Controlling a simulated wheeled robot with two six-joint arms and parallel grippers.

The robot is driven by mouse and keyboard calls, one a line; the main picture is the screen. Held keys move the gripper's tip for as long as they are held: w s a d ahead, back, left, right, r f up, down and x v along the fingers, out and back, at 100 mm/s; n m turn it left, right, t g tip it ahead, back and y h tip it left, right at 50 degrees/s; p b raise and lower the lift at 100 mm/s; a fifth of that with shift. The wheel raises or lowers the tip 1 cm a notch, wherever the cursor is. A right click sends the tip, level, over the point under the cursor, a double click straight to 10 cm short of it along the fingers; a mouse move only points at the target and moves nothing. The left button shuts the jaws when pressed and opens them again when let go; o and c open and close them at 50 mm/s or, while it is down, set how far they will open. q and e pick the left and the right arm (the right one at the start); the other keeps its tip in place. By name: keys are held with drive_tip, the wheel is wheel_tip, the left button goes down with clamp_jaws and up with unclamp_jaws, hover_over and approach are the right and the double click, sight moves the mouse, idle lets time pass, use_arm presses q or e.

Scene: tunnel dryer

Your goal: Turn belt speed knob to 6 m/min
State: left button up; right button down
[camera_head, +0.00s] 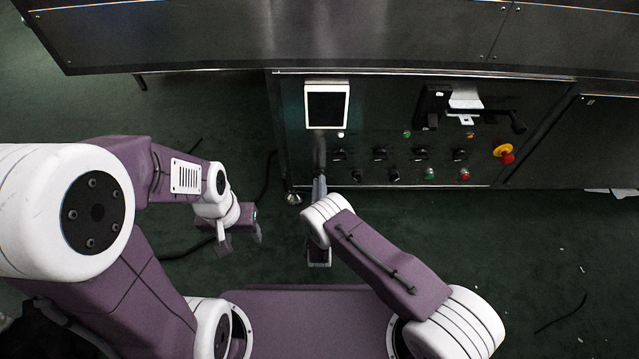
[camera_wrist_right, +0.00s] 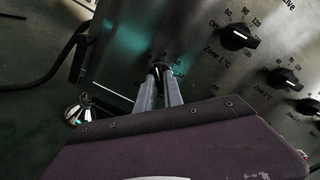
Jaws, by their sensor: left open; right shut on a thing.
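The dark belt speed knob (camera_wrist_right: 157,68) is on the steel control panel (camera_head: 372,112), at the left end of its knobs. In the right wrist view a small printed scale shows around it, but the numbers and pointer are too small or hidden to read. My right gripper (camera_wrist_right: 161,80) is shut on this knob, one finger on each side. In the head view my right gripper (camera_head: 319,182) reaches the panel's lower left, and its fingers hide the knob. My left gripper (camera_head: 241,240) is open and empty over the green floor, left of the panel.
Several other black knobs, such as the Zone 1 knob (camera_wrist_right: 238,37), sit to the right. A display (camera_head: 327,106) is above. A red emergency stop (camera_head: 504,153) is at the right. A metal foot (camera_head: 293,198) stands below the panel's left corner.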

use_arm(q)
drive_tip(key=shift+r, duration=0.2)
use_arm(e)
drive_tip(key=shift+n, duration=1.4)
drive_tip(key=c, duration=1.5)
unclamp_jaws()
drive_tip(key=shift+o, duration=0.2)
